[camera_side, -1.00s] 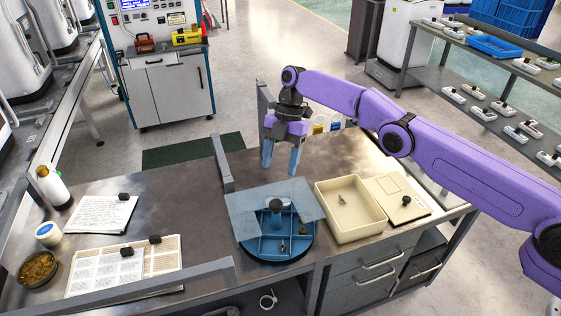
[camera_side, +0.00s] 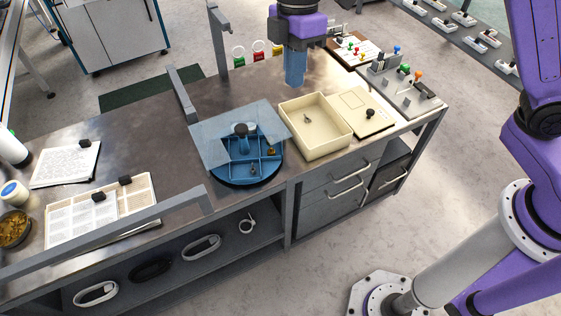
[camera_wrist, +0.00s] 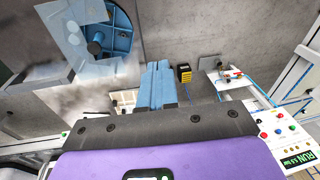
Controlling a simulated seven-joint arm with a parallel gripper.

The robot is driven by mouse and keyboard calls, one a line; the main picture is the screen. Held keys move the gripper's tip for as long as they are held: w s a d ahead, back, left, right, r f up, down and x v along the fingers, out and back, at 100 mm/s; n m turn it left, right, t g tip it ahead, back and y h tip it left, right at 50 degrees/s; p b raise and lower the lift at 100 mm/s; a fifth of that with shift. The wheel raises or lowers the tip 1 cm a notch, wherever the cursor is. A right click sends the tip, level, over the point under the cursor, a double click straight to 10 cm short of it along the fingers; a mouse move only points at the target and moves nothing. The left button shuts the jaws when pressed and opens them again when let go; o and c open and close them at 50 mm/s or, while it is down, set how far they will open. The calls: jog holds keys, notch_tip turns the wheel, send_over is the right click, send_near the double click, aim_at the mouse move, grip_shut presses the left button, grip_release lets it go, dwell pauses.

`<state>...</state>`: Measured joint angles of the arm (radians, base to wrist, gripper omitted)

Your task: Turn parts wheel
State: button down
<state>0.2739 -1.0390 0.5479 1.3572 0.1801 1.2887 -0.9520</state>
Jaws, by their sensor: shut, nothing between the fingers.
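The parts wheel (camera_side: 250,178) is a round blue tray with divided compartments and a dark centre knob (camera_side: 241,130). It sits on the workbench, left of the cream bin. A translucent blue-grey plate (camera_side: 208,143) covers its back and left part; small parts lie in the uncovered front compartments. The wheel also shows at the upper left in the wrist view (camera_wrist: 120,38). My gripper (camera_side: 294,82) points down behind the cream bin, right of and behind the wheel, apart from it. Its blue fingers (camera_wrist: 158,75) are together and empty.
A cream bin (camera_side: 325,150) with a small part inside stands right of the wheel, then a flat board with a knob (camera_side: 362,112) and a control panel (camera_side: 415,98). Papers (camera_side: 100,210) lie left. A grey rail (camera_side: 130,240) edges the front.

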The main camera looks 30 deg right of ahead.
jog(key=s+d+f+m+t+h, duration=0.1)
jog(key=s+d+m+t+h, duration=0.15)
jog(key=s+d, duration=1.25)
jog(key=n+t+h, duration=0.3)
jog(key=n+t, duration=0.8)
jog(key=n, duration=2.2)
send_near(279, 157)
jog(key=f, duration=0.2)
jog(key=w, duration=0.1)
jog(key=shift+d+f+g, duration=0.25)
jog(key=shift+d+f, duration=0.05)
jog(key=shift+f, duration=0.1)
jog(key=w, duration=0.1)
jog(key=w+d, duration=0.1)
jog(key=w, duration=0.1)
jog(key=shift+w+d+f, duration=0.1)
jog(key=shift+w, duration=0.05)
jog(key=shift+w+d, duration=0.15)
jog(key=shift+w, duration=0.35)
